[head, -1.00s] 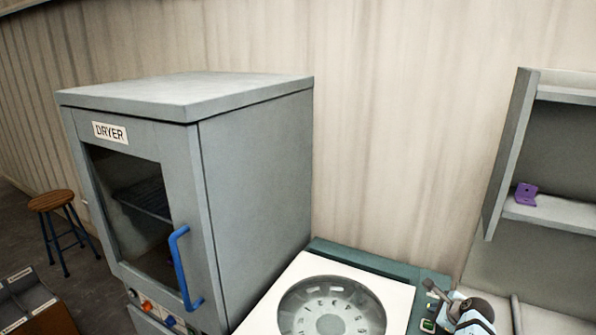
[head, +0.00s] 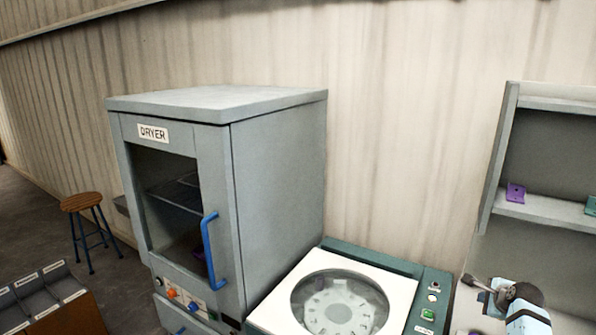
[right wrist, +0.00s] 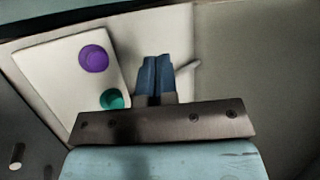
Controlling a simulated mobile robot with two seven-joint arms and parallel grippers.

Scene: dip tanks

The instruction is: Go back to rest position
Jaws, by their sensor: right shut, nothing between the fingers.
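My right gripper (head: 489,284) shows at the lower right of the head view, beside the green-and-white machine with the round lid. In the right wrist view its two blue fingers (right wrist: 157,60) are together, with nothing between them. Below the fingers in that view is a pale surface. My left gripper is in neither view.
The grey dryer (head: 275,190) stands left of the round-lid machine (head: 398,292). A shelf unit (head: 540,207) at the right holds a purple piece (head: 515,192). A stool (head: 82,203) stands far left. A white board (right wrist: 62,62) carries purple (right wrist: 94,58) and teal (right wrist: 112,99) round things.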

